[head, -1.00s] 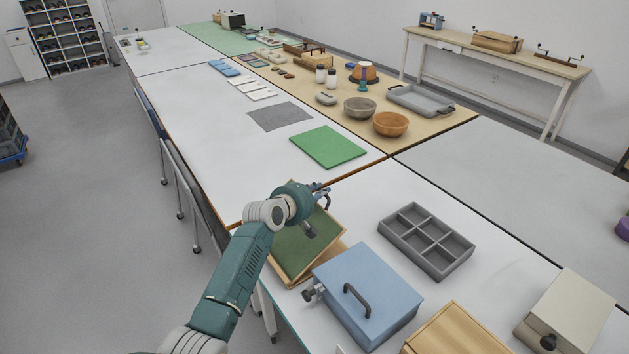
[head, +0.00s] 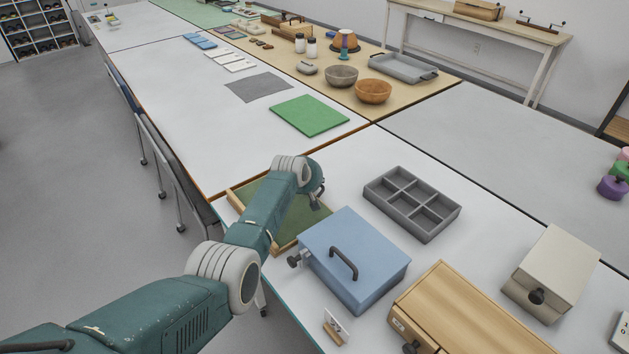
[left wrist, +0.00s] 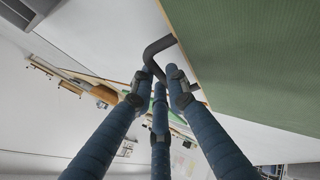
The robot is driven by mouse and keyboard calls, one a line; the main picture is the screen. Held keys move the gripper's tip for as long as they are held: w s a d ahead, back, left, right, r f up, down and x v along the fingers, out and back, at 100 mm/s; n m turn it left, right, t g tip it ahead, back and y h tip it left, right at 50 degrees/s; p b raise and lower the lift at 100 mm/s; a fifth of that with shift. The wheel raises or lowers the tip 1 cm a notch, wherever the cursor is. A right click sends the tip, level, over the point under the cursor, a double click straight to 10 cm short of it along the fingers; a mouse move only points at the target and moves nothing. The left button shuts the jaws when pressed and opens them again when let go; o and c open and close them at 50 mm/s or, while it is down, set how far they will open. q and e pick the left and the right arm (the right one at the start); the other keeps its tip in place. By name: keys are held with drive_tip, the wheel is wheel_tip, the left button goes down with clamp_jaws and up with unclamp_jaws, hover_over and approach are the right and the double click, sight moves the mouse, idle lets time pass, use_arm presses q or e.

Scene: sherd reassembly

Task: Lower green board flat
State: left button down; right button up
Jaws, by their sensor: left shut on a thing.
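The dark green board (head: 297,219) with a light wooden frame is at the near left table edge in the head view, partly hidden by my left arm. It looks close to level; I cannot tell whether it lies fully flat. In the left wrist view the green board (left wrist: 255,60) fills the upper right, with a dark bent handle (left wrist: 158,48) at its edge. My left gripper (head: 316,195) is shut on that handle; its fingers (left wrist: 158,82) show around the handle in the left wrist view. My right gripper is not in view.
A blue box (head: 355,258) with a black handle stands just right of the board. A grey divided tray (head: 412,203) is behind it. A wooden box (head: 455,315) and a beige box (head: 553,270) stand at right. A bright green mat (head: 309,115) lies farther back.

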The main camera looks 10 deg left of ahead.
use_arm(q)
drive_tip(key=shift+d+f, duration=0.1)
drive_tip(key=c, duration=2)
unclamp_jaws()
drive_tip(key=shift+w+d+f, duration=0.1)
drive_tip(key=shift+f, duration=0.05)
drive_tip(key=v, duration=1.2)
